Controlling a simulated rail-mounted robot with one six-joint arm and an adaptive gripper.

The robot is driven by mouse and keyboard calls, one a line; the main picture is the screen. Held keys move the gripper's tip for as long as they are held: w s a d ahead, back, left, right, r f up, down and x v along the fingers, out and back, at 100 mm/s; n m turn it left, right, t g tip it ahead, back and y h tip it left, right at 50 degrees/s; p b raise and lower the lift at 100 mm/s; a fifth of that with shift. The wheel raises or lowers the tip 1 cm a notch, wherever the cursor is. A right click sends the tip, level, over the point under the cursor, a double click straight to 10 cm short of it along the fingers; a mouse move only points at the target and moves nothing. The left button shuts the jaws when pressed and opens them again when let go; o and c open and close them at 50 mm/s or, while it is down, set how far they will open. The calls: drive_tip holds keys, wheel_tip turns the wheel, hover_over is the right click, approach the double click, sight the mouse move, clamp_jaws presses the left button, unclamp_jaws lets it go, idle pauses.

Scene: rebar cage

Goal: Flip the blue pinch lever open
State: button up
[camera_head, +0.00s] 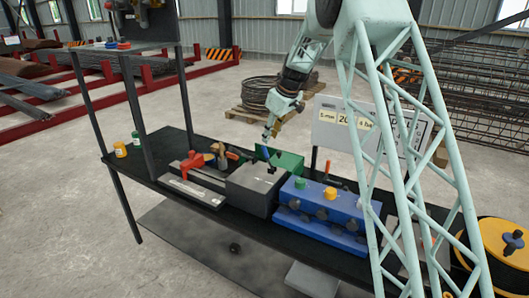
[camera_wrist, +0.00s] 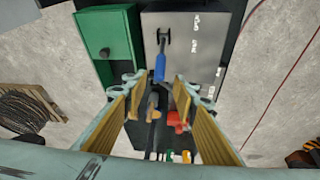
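The blue pinch lever (camera_wrist: 160,66) rises from the top of a grey box (camera_wrist: 208,50), its dark end at the far side in the wrist view. In the head view the lever (camera_head: 267,154) stands by the grey box (camera_head: 252,192), partly hard to make out under my gripper (camera_head: 268,136). In the wrist view my gripper (camera_wrist: 157,88) is open, its two yellow-padded fingers apart. The near end of the blue handle shows in the gap between the fingertips. I cannot tell whether either finger touches it.
A green box (camera_head: 285,163) stands beside the grey box, and a blue unit (camera_head: 320,212) with several knobs stands to the right. Red and brown tools (camera_head: 192,165) lie left on the black table (camera_head: 165,180). A white sign (camera_head: 345,125) stands behind.

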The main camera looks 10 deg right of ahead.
sight(265, 148)
drive_tip(key=shift+p+x, duration=0.5)
drive_tip(key=shift+x, duration=5)
drive_tip(key=shift+w, duration=0.1)
clamp_jaws()
